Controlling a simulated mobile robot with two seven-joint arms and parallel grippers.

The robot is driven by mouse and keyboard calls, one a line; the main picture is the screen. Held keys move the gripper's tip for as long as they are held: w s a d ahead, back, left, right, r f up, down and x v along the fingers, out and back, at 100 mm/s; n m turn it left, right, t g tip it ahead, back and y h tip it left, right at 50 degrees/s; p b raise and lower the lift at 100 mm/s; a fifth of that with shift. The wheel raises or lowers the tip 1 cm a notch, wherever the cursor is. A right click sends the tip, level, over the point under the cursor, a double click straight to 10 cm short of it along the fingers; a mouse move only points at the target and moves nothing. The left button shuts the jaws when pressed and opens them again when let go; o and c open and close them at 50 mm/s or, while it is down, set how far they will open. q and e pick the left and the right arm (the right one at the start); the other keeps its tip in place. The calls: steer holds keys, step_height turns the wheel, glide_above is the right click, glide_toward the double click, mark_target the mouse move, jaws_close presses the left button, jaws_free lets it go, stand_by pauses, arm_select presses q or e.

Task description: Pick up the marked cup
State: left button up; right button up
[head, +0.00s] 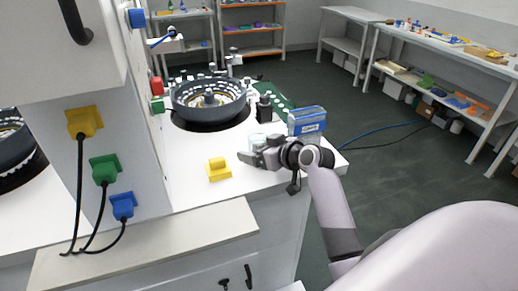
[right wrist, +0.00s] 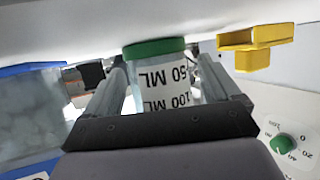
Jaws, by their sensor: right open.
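The marked cup (right wrist: 160,88) is a clear cup with black "50 ML" and "100 ML" print and a green band at its end against the white worktop. In the right wrist view it appears upside down, between the two fingers of my right gripper (right wrist: 165,75), which are open on either side of it. In the head view my right gripper (head: 251,158) is low over the worktop, and the pale cup (head: 258,141) is partly hidden behind it. My left gripper is not in view.
A blue box (head: 307,121) stands just right of the gripper, near the worktop (head: 190,190) edge. A yellow block (head: 218,169) lies to the left. A dark round bowl (head: 208,98), a black bottle (head: 264,108) and a green board (head: 280,100) are behind.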

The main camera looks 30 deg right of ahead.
steer(key=shift+c, duration=0.3)
steer(key=c, duration=1)
steer(key=shift+r+p, duration=0.55)
steer(key=shift+r, duration=9.4)
